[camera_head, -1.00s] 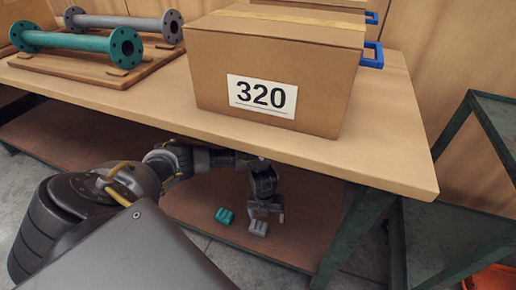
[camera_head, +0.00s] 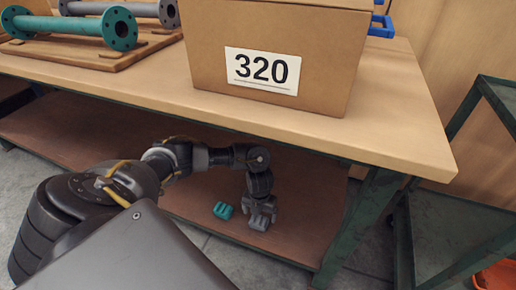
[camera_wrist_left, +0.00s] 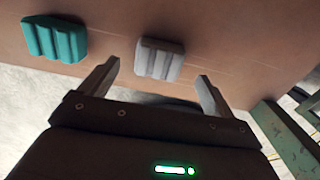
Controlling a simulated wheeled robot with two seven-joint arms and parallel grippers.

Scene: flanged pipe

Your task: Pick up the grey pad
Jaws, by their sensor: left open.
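The grey pad (camera_head: 258,221) lies on the lower shelf under the workbench, a ribbed block. It also shows in the left wrist view (camera_wrist_left: 160,59), just beyond the fingertips and between their lines. My left gripper (camera_head: 262,208) points down right above the pad and partly covers it in the head view. In the left wrist view its two fingers (camera_wrist_left: 155,75) are apart with nothing between them. A teal pad (camera_head: 223,210) of similar ribbed shape lies to the left of the grey one, also in the left wrist view (camera_wrist_left: 54,40). My right gripper is not in view.
The workbench top (camera_head: 420,140) overhangs the lower shelf (camera_head: 185,205) and my arm reaches under it. A green table leg (camera_head: 352,230) stands to the right of the pads. A cardboard box (camera_head: 205,75) and flanged pipes (camera_head: 70,25) stand on top.

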